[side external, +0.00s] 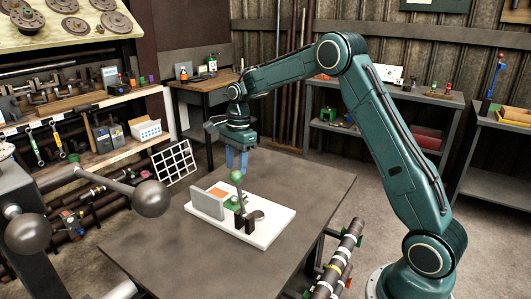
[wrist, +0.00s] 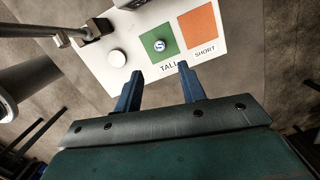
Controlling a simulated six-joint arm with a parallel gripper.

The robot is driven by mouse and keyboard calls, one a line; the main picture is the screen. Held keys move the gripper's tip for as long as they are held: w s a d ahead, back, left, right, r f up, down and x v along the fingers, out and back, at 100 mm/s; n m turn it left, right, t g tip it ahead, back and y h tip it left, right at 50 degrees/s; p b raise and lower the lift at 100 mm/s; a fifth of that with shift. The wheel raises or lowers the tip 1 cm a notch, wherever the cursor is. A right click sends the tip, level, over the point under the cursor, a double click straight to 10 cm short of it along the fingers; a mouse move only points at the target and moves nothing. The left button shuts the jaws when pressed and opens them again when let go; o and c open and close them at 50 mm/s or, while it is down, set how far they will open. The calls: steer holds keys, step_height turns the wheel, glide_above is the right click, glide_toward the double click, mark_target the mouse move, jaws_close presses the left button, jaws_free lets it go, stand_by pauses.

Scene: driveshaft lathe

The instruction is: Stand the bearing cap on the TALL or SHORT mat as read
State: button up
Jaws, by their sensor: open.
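A white board (side external: 268,231) lies on the table and carries a green TALL mat (wrist: 150,37) and an orange SHORT mat (wrist: 198,30). A small round piece with a blue-and-white top (wrist: 159,46), which looks like the bearing cap, stands on the green mat. The orange mat is bare. My gripper (wrist: 160,71) is open and empty, its blue fingers apart; in the side view my gripper (side external: 236,165) hangs above the board. The fingers do not touch the cap. In the side view the cap is small and hard to make out near the green mat.
A dark post (side external: 240,220) with a lever and a green ball (side external: 237,176) stands on the board beside a round disc (side external: 257,214). A grey upright panel (side external: 207,204) stands at the board's left. The table (side external: 160,238) around the board is clear.

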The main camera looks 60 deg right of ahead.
steer(key=shift+d+r, duration=0.1)
steer(key=shift+r, duration=0.8)
steer(key=s+a+r+n+t+h, duration=0.1)
steer(key=s+a+r+n, duration=0.3)
steer(key=s+r, duration=0.25)
steer(key=s+a+r+n+t, duration=0.1)
steer(key=s+a+r+n, duration=0.2)
steer(key=s+r+n, duration=0.3)
steer(key=s+a+f+n+t, duration=0.1)
steer(key=s+n, duration=0.4)
steer(key=s, duration=0.5)
steer(key=s+a+n+t, duration=0.2)
steer(key=s+n, duration=0.3)
steer(key=s, duration=0.6)
steer(key=shift+a+f, duration=0.4)
